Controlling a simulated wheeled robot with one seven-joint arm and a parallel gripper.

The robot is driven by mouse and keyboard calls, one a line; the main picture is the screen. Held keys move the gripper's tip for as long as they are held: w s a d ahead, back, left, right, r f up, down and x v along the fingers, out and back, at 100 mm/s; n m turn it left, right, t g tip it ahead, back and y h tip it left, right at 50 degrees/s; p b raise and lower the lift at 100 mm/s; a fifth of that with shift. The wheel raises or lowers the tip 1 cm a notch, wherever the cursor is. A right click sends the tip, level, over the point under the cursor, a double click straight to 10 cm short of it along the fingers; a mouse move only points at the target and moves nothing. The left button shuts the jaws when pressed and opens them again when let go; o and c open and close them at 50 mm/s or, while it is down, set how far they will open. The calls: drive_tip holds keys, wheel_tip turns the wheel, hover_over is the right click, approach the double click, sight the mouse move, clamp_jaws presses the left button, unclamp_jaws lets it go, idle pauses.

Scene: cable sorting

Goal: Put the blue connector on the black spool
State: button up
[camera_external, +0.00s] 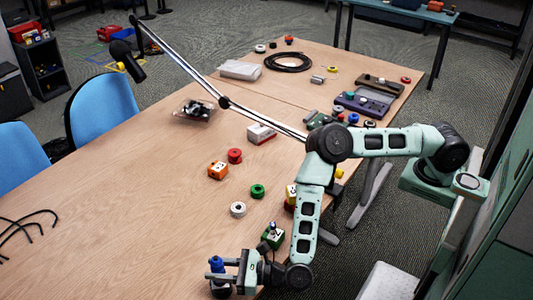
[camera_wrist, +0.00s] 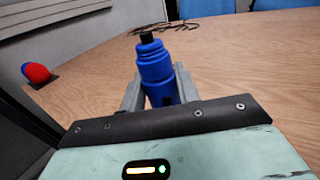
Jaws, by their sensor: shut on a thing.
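The blue connector (camera_wrist: 154,68), ribbed with a black tip, stands between the two fingers of my gripper (camera_wrist: 158,95) in the wrist view. My gripper is shut on it. In the external view my gripper (camera_external: 220,275) is low at the table's near edge, with the blue connector (camera_external: 216,264) upright in it. A dark shape shows just below the connector there; I cannot tell whether it is a spool or part of my gripper. I cannot make out the black spool for certain in either view.
Black cables (camera_external: 28,226) lie at the left. The table's left middle is clear.

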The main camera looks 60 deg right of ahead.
drive_tip(key=shift+f, duration=0.2)
drive_tip(key=o, duration=1)
drive_tip(key=shift+r, duration=0.1)
drive_tip(key=shift+o, duration=0.2)
drive_tip(key=shift+r+p, duration=0.25)
drive_tip(key=shift+p, duration=0.05)
drive_tip(key=b+v, duration=0.1)
drive_tip(key=v, duration=1.1)
drive_tip(key=shift+b, duration=0.3)
drive_tip(key=shift+f, duration=0.1)
